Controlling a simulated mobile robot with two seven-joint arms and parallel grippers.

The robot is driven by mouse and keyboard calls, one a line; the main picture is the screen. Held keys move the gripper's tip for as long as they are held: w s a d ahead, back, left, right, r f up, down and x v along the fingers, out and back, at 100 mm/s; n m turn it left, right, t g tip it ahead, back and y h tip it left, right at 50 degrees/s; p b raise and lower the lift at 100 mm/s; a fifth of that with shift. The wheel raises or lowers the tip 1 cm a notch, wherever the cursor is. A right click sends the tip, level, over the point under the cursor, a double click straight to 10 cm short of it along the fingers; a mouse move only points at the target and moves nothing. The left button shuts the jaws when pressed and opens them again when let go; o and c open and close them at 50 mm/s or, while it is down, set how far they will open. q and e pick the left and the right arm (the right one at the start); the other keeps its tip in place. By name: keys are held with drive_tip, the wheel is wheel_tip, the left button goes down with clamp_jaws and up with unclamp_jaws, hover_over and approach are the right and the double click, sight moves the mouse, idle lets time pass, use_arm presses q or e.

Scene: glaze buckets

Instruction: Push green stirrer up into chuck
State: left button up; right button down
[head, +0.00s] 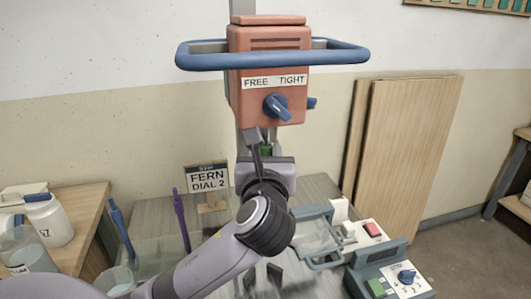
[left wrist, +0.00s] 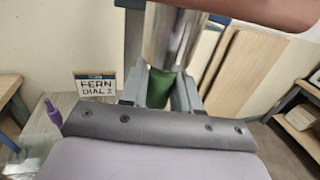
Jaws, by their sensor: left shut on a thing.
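The mixer head (head: 270,75) is a red box with a blue loop handle and a blue knob (head: 278,107) under a FREE / TIGHT label. My left gripper (head: 262,147) is raised just below the box, shut on the green stirrer (head: 266,151). In the left wrist view, the stirrer (left wrist: 161,88) shows as a green piece between the grey jaws (left wrist: 162,92). The shiny metal chuck (left wrist: 172,38) is directly above it, and the green top meets or enters its lower end; I cannot tell how deep. My wrist hides the stirrer's lower part. My right gripper does not show.
A sign reading FERN DIAL 2 (head: 207,178) stands behind my arm. Blue and purple stirrers (head: 181,220) stand at the left. A control box with a dial (head: 392,280) and a red switch (head: 372,229) are at the right. Wooden boards (head: 405,150) lean on the wall.

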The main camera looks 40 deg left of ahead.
use_arm(q)
drive_tip(key=o, duration=1.1)
drive_tip(key=v, duration=0.7)
drive_tip(key=shift+s, duration=0.15)
